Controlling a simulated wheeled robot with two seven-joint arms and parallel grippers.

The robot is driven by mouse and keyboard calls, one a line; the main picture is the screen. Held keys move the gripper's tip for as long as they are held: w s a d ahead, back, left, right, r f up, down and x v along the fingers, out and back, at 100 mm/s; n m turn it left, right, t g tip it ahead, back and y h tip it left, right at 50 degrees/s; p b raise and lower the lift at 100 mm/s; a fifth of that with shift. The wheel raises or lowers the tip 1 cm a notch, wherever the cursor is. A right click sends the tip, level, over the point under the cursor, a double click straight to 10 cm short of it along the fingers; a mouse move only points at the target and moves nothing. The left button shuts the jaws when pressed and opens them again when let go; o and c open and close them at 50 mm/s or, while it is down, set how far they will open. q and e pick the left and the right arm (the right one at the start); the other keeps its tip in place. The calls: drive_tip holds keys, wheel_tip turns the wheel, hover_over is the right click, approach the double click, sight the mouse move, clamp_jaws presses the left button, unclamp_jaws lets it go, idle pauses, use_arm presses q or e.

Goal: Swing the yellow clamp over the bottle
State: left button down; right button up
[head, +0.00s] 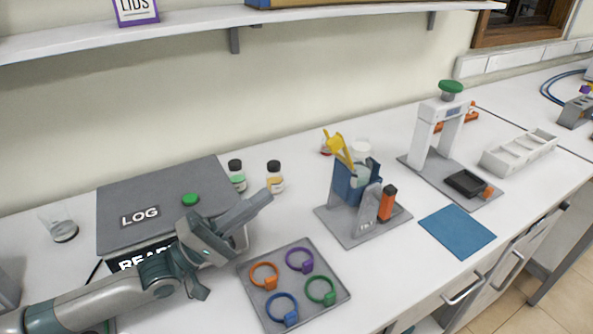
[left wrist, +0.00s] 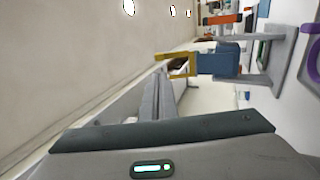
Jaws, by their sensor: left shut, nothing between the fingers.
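The yellow clamp (head: 338,147) stands raised and tilted at the top of a blue holder (head: 351,184) on a grey base plate (head: 340,232). A pale bottle (head: 361,151) shows behind and beside the holder; its lower part is hidden. In the left wrist view the yellow clamp (left wrist: 176,67) juts out from the blue holder (left wrist: 218,61), beyond my fingers. My left gripper (head: 268,196) is shut and empty, left of the holder and apart from the clamp; its fingers (left wrist: 165,100) also show in the left wrist view. My right gripper is not in view.
A tray (head: 291,317) with coloured rings lies in front. Two small jars (head: 275,178) stand behind my left gripper. A blue mat (head: 457,231) and a white press stand (head: 424,133) are to the right.

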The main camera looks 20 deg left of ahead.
use_arm(q)
drive_tip(key=p, duration=0.3)
approach(328, 148)
drive_tip(key=x, duration=0.5)
drive_tip(key=shift+x, duration=0.8)
drive_tip(key=shift+w+f, duration=0.1)
